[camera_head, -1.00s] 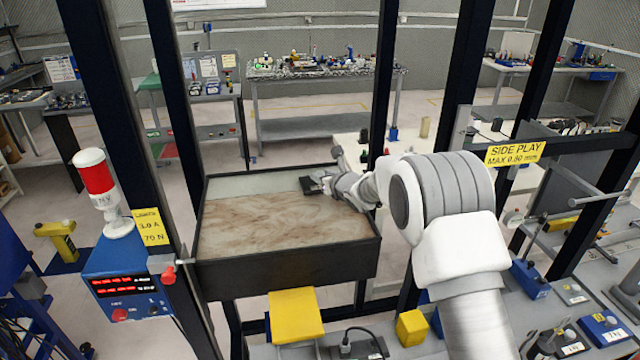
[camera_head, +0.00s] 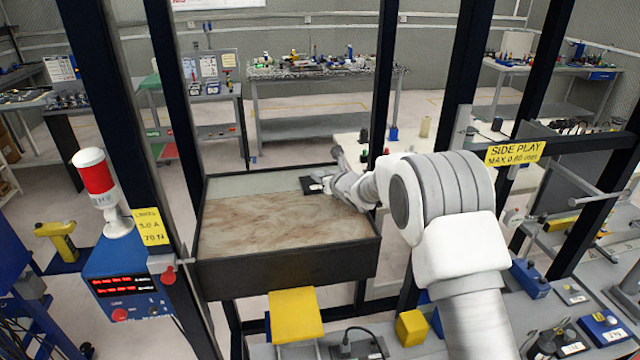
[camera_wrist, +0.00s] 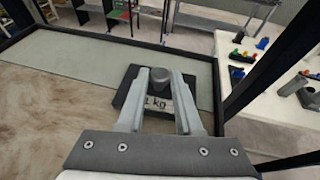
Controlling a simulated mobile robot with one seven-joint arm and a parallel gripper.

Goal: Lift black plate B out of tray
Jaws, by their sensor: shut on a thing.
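A black plate (camera_wrist: 124,90) with a grey knob (camera_wrist: 159,70) and a white "2 kg" label (camera_wrist: 158,103) is at my gripper in the wrist view. My gripper (camera_wrist: 160,80) has one finger on each side of the knob and is shut on it. No letter B is readable on the plate. In the head view the plate (camera_head: 312,186) is over the pale strip near the back right of the dark-walled tray (camera_head: 290,263). I cannot tell whether it touches the tray floor. My gripper (camera_head: 334,184) is small there, at the plate's right side.
The rest of the tray floor (camera_head: 270,225) is bare, brown and streaked. Dark frame posts (camera_head: 383,80) stand close behind and right of the tray.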

